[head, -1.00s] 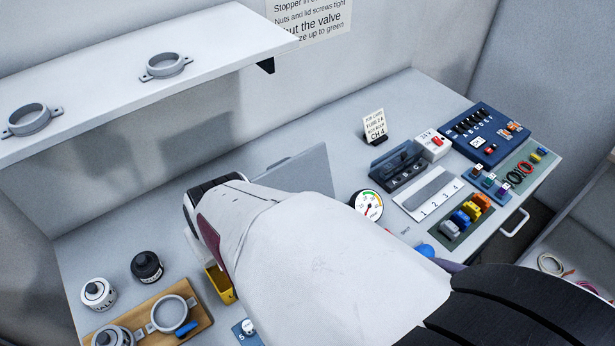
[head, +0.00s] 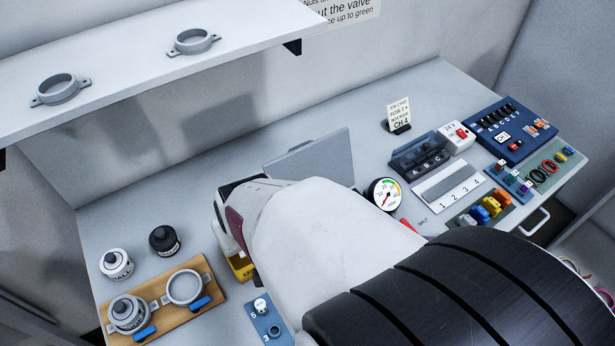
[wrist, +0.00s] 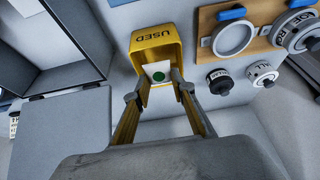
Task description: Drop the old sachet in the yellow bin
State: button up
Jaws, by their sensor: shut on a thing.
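The yellow bin (wrist: 153,43), marked USED, stands on the bench in the wrist view. In the head view only a low part of the bin (head: 241,268) shows beside my arm. My gripper (wrist: 158,92) is shut on the old sachet (wrist: 155,68), a small white square with a green dot. The sachet lines up with the bin's opening in the wrist view; how far inside it is, I cannot tell. My arm hides the gripper and the sachet in the head view.
A wooden board (head: 211,290) with ring clamps and blue handles lies left of the bin. A black-topped cap (head: 164,240) and a white one (head: 116,264) stand behind it. A grey panel (head: 310,160) and a gauge (head: 384,194) are to the right. A shelf (head: 130,75) hangs above.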

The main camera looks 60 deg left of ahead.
jog(key=shift+f, duration=0.9)
jog(key=o, duration=0.9)
jog(key=shift+c, duration=0.2)
jog(key=v, duration=1.2)
